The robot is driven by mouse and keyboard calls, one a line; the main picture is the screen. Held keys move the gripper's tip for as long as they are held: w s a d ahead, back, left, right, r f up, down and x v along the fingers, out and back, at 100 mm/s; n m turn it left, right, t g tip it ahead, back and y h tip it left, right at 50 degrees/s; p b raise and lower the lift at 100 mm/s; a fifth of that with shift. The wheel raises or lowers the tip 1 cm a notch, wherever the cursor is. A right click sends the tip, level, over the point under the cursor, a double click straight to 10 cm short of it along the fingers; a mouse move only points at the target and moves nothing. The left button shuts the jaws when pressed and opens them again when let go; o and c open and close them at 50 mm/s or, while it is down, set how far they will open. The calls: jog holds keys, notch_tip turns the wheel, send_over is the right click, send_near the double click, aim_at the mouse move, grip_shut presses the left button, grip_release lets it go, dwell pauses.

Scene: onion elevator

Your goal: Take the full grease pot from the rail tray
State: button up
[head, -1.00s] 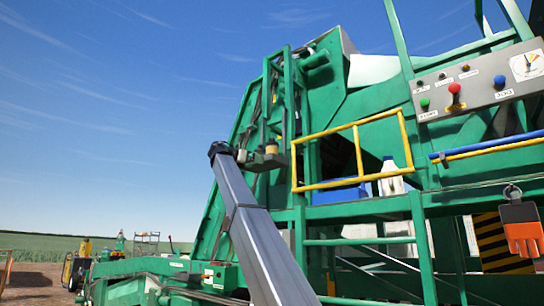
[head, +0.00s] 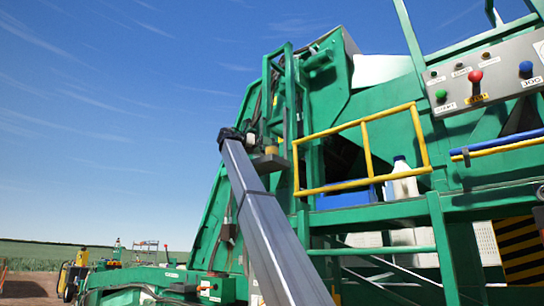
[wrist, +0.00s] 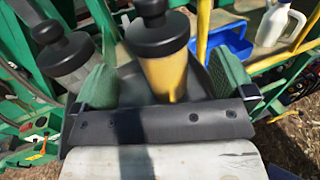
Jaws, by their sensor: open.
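The full grease pot (wrist: 165,75), a clear cup with yellow grease under a black knobbed lid, stands between the green-padded fingers of my gripper (wrist: 162,66) in the wrist view. The fingers are open, one on each side; I cannot tell whether either pad touches it. A second, grey-looking pot (wrist: 62,52) with a black lid stands to the left, outside the left finger. In the head view the yellow pot (head: 271,149) shows small above the rail tray (head: 270,164), just right of my arm's end. The pot's base is hidden in the wrist view.
A yellow guard rail (head: 365,150), a blue bin (head: 345,197) and a white jug (head: 401,182) are to the right of the tray. Green machine frame posts (head: 290,95) rise close behind it. A control panel (head: 490,75) is at upper right.

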aim_at(272, 148)
jog(key=shift+x, duration=2.9)
jog(key=c, duration=1.1)
